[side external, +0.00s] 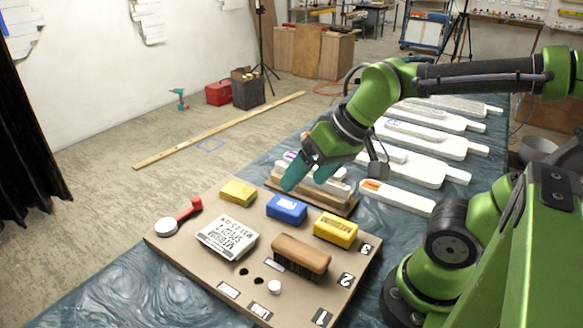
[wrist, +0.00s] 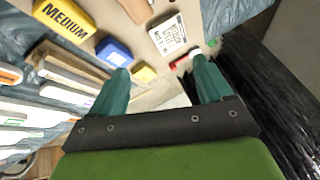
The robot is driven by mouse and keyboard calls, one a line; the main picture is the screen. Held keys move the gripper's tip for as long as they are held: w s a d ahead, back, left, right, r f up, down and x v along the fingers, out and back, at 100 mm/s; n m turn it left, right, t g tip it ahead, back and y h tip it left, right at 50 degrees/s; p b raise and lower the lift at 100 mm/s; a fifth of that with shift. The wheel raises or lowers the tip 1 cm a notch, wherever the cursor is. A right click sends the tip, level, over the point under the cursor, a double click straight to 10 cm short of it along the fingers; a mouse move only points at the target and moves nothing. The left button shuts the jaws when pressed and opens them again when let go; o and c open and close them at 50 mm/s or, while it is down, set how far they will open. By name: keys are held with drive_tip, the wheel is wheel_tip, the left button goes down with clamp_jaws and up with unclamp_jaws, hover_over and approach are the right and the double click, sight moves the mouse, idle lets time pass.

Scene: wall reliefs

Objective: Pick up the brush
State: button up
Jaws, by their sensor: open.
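A brush (side external: 301,253) with a brown back and dark underside lies on the front right part of the tan board (side external: 200,274). In the wrist view, a brown piece that looks like this brush (wrist: 135,9) is cut off by the top edge. My gripper (side external: 304,182) has teal fingers, is open and is empty. It is in the air over the far side of the board, behind the blue block (side external: 287,208) and away from the brush. In the wrist view my gripper (wrist: 160,68) has its fingers spread wide with nothing held between them.
The board also holds a yellow block (side external: 336,230), a yellow sponge (side external: 238,192), a white printed box (side external: 227,238), a red-handled tool (side external: 188,210) and a small white knob (side external: 274,287). Pale long boards (side external: 430,143) lie beyond on the blue-covered table.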

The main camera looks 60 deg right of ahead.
sight(300, 248)
drive_tip(key=f+n+g, duration=0.1)
drive_tip(key=f+g, duration=0.1)
drive_tip(key=f, duration=0.2)
drive_tip(key=a+f+n+g+h, duration=0.1)
drive_tip(key=f+g, duration=0.1)
drive_tip(key=f, duration=0.3)
drive_tip(key=a+f+n+g+h, duration=0.1)
drive_tip(key=f+g, duration=0.2)
drive_tip(key=f, duration=0.1)
drive_tip(key=shift+w+f, duration=0.25)
drive_tip(key=shift+f, duration=0.15)
drive_tip(key=shift+s+d+f, duration=0.1)
drive_tip(key=shift+s+f, duration=0.05)
drive_tip(key=shift+f, duration=2.75)
drive_tip(key=c, duration=1.1)
